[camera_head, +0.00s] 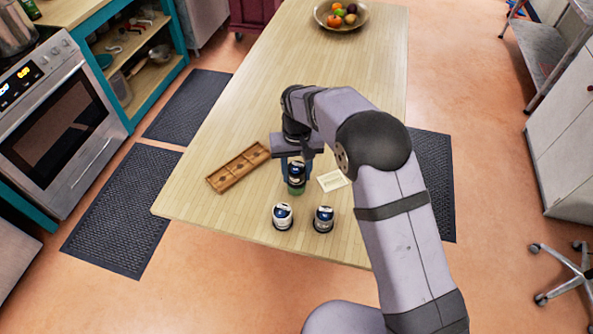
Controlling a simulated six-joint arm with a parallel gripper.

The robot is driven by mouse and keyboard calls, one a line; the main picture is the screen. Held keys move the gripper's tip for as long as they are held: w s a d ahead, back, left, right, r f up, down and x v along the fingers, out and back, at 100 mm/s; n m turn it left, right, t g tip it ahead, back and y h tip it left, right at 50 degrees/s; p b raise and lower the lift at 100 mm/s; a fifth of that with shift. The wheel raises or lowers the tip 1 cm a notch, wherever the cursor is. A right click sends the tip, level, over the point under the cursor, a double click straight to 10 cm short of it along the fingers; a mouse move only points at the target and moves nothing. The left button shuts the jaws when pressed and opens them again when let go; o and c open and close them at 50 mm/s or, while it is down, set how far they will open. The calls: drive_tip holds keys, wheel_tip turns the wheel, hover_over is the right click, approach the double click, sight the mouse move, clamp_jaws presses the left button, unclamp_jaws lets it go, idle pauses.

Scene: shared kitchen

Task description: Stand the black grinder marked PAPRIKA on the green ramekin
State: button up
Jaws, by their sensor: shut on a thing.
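My gripper (297,161) points down over the near part of the table. It is shut on a dark grinder (297,180) with a pale label, which looks upright. The label is too small to read, so I cannot tell whether it says PAPRIKA. The green ramekin (296,190) shows directly under the held grinder, mostly covered by it. I cannot tell whether the grinder's base touches the ramekin. Two similar dark grinders with pale labels stand on the table nearer the camera, one at left (282,217) and one at right (323,219); their lettering is unreadable too.
A wooden compartment tray (226,181) lies left of my gripper. A pale card (332,180) lies flat just to the right. A fruit bowl (348,24) stands at the table's far end. The wooden table (220,120) is clear between.

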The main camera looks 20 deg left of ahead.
sight(297, 167)
drive_tip(key=shift+f, duration=0.35)
drive_tip(key=o, duration=1)
drive_tip(key=shift+r+p, duration=3.85)
drive_tip(key=shift+r, duration=1.65)
